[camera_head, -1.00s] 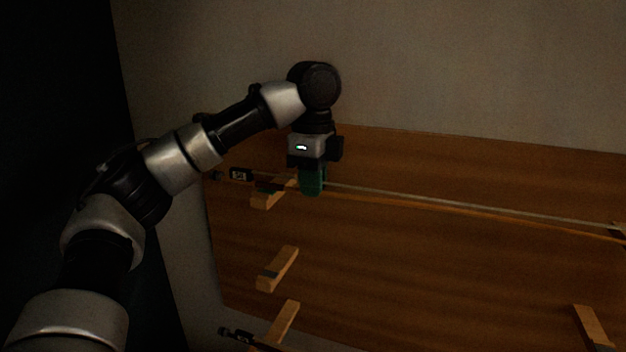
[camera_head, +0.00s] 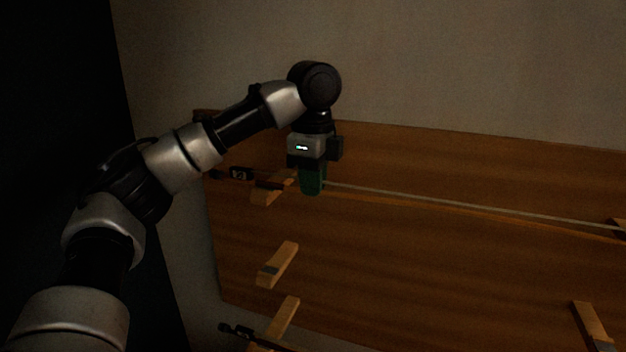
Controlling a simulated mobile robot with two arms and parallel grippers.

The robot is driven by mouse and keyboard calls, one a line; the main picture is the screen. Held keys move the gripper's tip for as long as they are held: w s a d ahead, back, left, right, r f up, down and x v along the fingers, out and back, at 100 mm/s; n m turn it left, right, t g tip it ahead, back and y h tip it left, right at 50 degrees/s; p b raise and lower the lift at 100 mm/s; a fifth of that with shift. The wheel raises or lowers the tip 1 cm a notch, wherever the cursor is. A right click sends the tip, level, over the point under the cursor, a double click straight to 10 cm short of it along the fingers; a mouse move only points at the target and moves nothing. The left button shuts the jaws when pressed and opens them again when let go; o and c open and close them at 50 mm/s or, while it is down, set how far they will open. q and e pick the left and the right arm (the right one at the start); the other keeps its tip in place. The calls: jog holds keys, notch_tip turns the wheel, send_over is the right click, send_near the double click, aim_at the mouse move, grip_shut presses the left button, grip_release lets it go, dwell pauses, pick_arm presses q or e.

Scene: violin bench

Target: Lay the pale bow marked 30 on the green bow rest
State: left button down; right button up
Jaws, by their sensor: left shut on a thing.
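A long bow (camera_head: 450,205) with a thin pale strip runs across the bench to the right edge. A small marked tag (camera_head: 239,174) sits near its dark left end; its number is too blurred to read surely. My left gripper (camera_head: 313,186), with green fingers pointing down, is shut on the bow near that end. The bow passes over a wooden rest (camera_head: 264,196) at the back left; I cannot tell whether they touch. Another wooden rest (camera_head: 278,264) with a dark greenish pad stands nearer and looks empty. In this dim light I cannot tell which rest is the green one. My right gripper is out of view.
A second dark-ended bow (camera_head: 238,331) lies at a front left rest (camera_head: 282,318). Rest pieces stand at the right, one front (camera_head: 592,325) and one back (camera_head: 618,226). The brown bench (camera_head: 430,270) is bare between left and right rests. A wall stands behind.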

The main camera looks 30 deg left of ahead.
pick_arm(q)
jog(key=c, duration=1.1)
grip_release()
notch_tip(320, 180, up, 11)
jog(key=shift+f, duration=0.1)
